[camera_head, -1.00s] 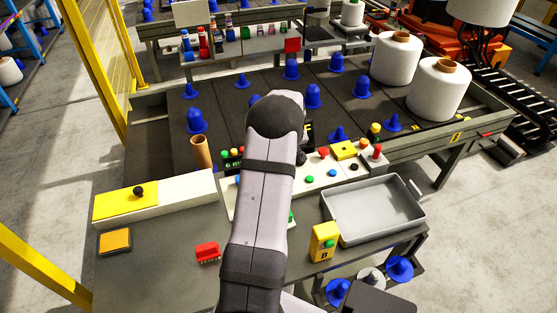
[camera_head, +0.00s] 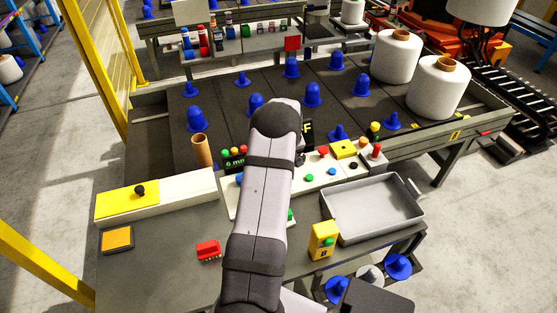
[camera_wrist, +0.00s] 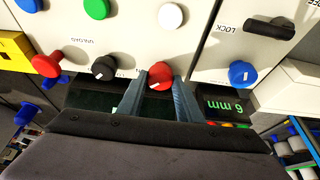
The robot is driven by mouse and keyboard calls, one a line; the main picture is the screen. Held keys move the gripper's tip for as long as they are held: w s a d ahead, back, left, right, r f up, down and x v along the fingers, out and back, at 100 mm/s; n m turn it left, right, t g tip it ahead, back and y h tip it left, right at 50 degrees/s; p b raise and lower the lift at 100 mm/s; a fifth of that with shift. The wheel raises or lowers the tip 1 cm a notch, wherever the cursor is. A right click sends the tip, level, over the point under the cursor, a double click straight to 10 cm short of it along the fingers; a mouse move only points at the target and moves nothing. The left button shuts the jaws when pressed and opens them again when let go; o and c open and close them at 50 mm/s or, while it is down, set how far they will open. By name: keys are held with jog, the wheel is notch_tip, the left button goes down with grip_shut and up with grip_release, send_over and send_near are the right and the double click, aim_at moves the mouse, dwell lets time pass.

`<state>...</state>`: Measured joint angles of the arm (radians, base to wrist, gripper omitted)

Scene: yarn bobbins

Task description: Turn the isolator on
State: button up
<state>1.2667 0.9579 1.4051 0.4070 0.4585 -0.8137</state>
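In the wrist view a red rotary knob (camera_wrist: 160,76) with a pale mark sits on the white control panel (camera_wrist: 135,38). It is the likely isolator, but no label naming it can be read. My gripper (camera_wrist: 160,84) has its two fingers apart, one on each side of this knob, with the tips very near it. I cannot tell whether they touch it. In the head view my arm hides the gripper and this part of the panel (camera_head: 318,182).
Close by are a black knob (camera_wrist: 104,68), a red button (camera_wrist: 47,63), a blue knob (camera_wrist: 242,73) and a black handle (camera_wrist: 270,28) by the word LOCK. A green-lit display (camera_wrist: 225,106) is near the right finger. A grey tray (camera_head: 372,210) stands right of my arm.

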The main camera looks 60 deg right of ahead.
jog(key=shift+r+m+p, duration=0.1)
jog(key=shift+m+p, duration=0.2)
jog(key=shift+w+a+m+g+h+p, duration=0.15)
jog(key=shift+m+g+h+p, duration=0.25)
jog(key=shift+m+p, duration=0.65)
jog(key=shift+m+g, duration=0.3)
jog(key=shift+m, duration=0.65)
jog(key=m+b, duration=0.1)
jog(key=b, duration=0.1)
jog(key=m+g+b, duration=0.1)
jog(key=shift+w+f+m+h+b, duration=0.15)
jog(key=shift+f+m+h+b, duration=0.15)
jog(key=shift+f+m+b, duration=0.1)
jog(key=shift+r+m+g+b, duration=0.15)
jog(key=shift+m+g+b, duration=0.15)
jog(key=shift+m+b, duration=0.5)
jog(key=shift+r+b, duration=0.2)
jog(key=shift+b, duration=0.35)
jog(key=o, duration=1)
